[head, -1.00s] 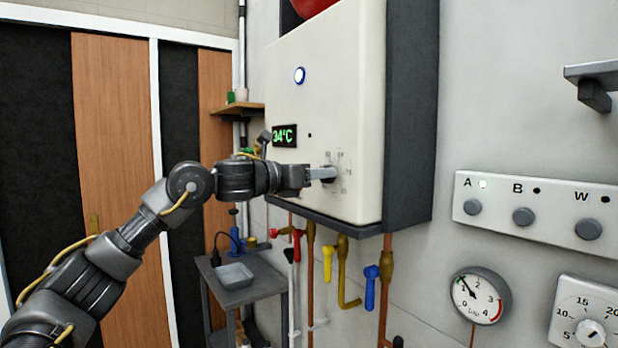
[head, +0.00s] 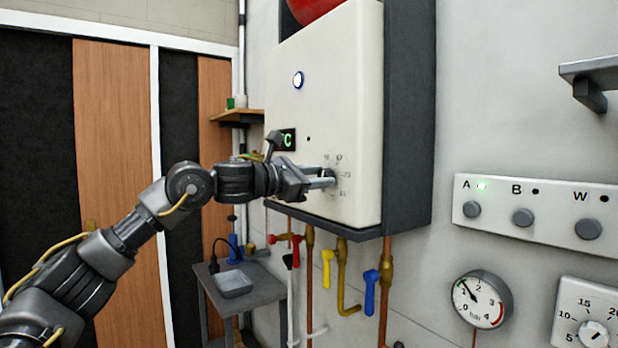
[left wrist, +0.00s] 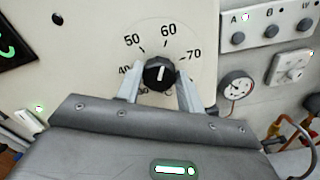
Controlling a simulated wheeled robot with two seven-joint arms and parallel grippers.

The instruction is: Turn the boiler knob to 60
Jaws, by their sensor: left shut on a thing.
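The boiler (head: 335,110) is a white box with a dark grey side, mounted on the wall. Its black knob (left wrist: 158,74) has a white pointer mark that points up, toward about the 60 mark, in the left wrist view. The printed scale around it shows 40, 50, 60 and 70. My left gripper (head: 328,177) is shut on the knob, with one finger on each side of it in the left wrist view (left wrist: 158,88). The fingers hide part of the knob in the head view. My right gripper is in neither view.
The green display (head: 288,140) is partly hidden by my wrist. Pipes with red, yellow and blue valve handles (head: 371,290) hang below the boiler. A grey side table (head: 255,298) stands beneath. A button panel (head: 540,212) and pressure gauge (head: 482,300) are at right.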

